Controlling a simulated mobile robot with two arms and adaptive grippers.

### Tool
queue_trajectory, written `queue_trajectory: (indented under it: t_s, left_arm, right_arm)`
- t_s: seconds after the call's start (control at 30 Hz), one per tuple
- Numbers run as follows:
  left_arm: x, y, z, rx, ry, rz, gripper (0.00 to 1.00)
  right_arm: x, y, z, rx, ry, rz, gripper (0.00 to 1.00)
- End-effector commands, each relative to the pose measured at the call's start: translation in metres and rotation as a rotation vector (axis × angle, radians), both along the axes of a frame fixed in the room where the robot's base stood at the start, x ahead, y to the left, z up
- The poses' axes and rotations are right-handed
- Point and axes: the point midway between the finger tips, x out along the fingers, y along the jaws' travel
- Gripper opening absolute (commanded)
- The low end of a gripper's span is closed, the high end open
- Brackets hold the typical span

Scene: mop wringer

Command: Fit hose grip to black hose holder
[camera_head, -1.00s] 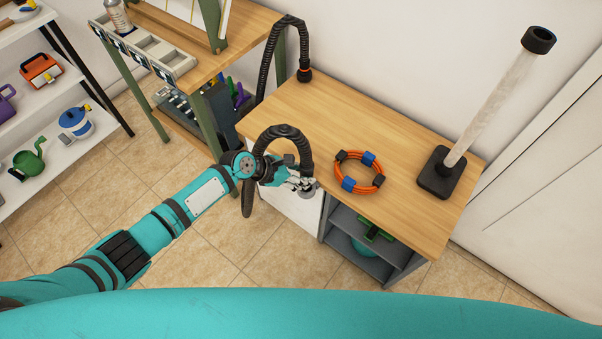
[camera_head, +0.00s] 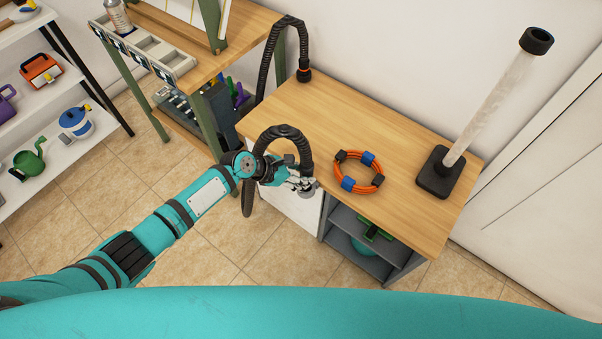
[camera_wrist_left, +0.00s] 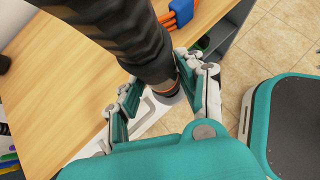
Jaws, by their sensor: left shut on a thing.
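My left gripper (camera_head: 294,181) is at the front left edge of the wooden desk, shut on the lower end of a black ribbed hose (camera_head: 283,132). The hose arches up over the wrist and hangs down on its left side. In the left wrist view the hose (camera_wrist_left: 130,35) runs from the top down between the two fingers (camera_wrist_left: 160,98), and its end shows just below them. A second black ribbed hose (camera_head: 268,65) arches at the desk's back left; its orange-ringed end (camera_head: 304,75) meets the desktop. My right gripper is out of view.
An orange cable coil (camera_head: 359,171) with blue and black clips lies on the desk (camera_head: 400,130). A clear pole on a black base (camera_head: 440,172) stands at the right. Open shelves (camera_head: 365,245) are below. The desktop's middle is clear.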

Motion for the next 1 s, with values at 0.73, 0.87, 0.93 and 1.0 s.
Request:
queue_trajectory:
  t_s: [0.73,0.87,0.93,1.0]
  left_arm:
    - [0.0,-0.001,-0.018,-0.002,0.0,0.001,0.07]
    - [0.0,-0.001,-0.022,-0.002,0.001,0.001,0.07]
    - [0.0,-0.001,-0.023,-0.002,0.0,0.001,0.07]
    - [0.0,0.0,-0.025,-0.001,0.0,0.001,0.07]
  right_arm:
    - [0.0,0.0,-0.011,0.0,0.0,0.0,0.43]
    - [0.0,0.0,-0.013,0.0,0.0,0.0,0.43]
    - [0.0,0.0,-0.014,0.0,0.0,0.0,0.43]
    - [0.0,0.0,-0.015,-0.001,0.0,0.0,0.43]
